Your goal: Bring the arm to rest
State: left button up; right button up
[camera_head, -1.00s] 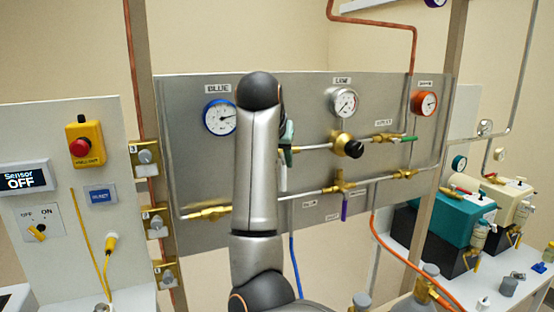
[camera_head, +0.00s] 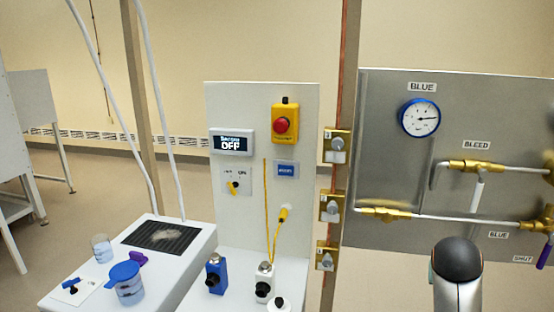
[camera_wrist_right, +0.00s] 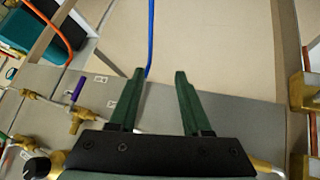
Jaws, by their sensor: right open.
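My right arm (camera_head: 457,270) shows in the head view only as a dark rounded joint and a grey link at the lower right, in front of the metal gauge panel (camera_head: 390,165). Its gripper is outside that view. In the right wrist view my right gripper (camera_wrist_right: 159,75) has its two green fingers spread apart with nothing between them. Beyond the fingers are the panel, a hanging blue hose (camera_wrist_right: 151,40) and a purple-handled valve (camera_wrist_right: 76,92). My left gripper is in neither view.
A white board carries a red stop button (camera_head: 281,125) and a sensor display (camera_head: 233,143) reading OFF. A white bench (camera_head: 75,290) holds a blue-lidded jar (camera_head: 126,283).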

jog(key=s+a+f+n+y, duration=0.1)
jog(key=s+a+f+n, duration=0.25)
jog(key=s+f, duration=0.5)
jog(key=s+a+f+n+g+y, duration=0.1)
jog(key=s+a+f+y, duration=0.1)
jog(key=s+a+f, duration=0.35)
jog(key=s+a+f+n+g+y, duration=0.1)
jog(key=s+a+f+n+y, duration=0.1)
jog(key=s, duration=0.6)
jog(key=s+a+f+n+y, duration=0.1)
jog(key=s+a+f, duration=0.3)
jog(key=s, duration=0.2)
jog(key=w+a+f+t+y, duration=0.1)
jog(key=w+a+f+t, duration=0.1)
jog(key=f, duration=0.3)
jog(key=w+a+f+t+y, duration=0.1)
jog(key=w+a+f+t, duration=0.1)
jog(key=f, duration=0.4)
jog(key=shift+w+a+t, duration=0.25)
jog(key=shift+a+t, duration=0.05)
jog(key=shift+t, duration=0.3)
